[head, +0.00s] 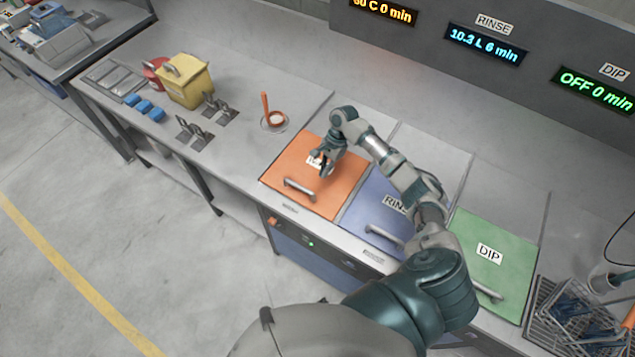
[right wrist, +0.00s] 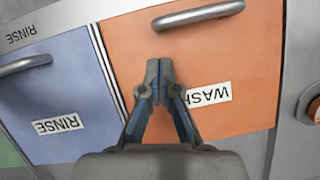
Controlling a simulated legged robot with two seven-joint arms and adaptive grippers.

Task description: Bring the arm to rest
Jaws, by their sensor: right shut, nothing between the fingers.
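My right arm reaches across the counter from the lower right of the head view. My right gripper (head: 322,165) is above the orange WASH lid (head: 336,194), which is closed. In the right wrist view the gripper (right wrist: 159,68) is shut and empty, its fingertips together over the orange lid (right wrist: 240,60), partly covering the WASH label. The lid's handle (right wrist: 198,15) lies beyond the fingertips, apart from them. My left gripper is not in view.
The blue RINSE lid (head: 371,210) and green DIP lid (head: 498,247) are closed, with handles. A wire basket (head: 545,300) stands at the right. A yellow container (head: 185,82) and blue blocks (head: 148,108) stand at the left. Open floor lies at the lower left.

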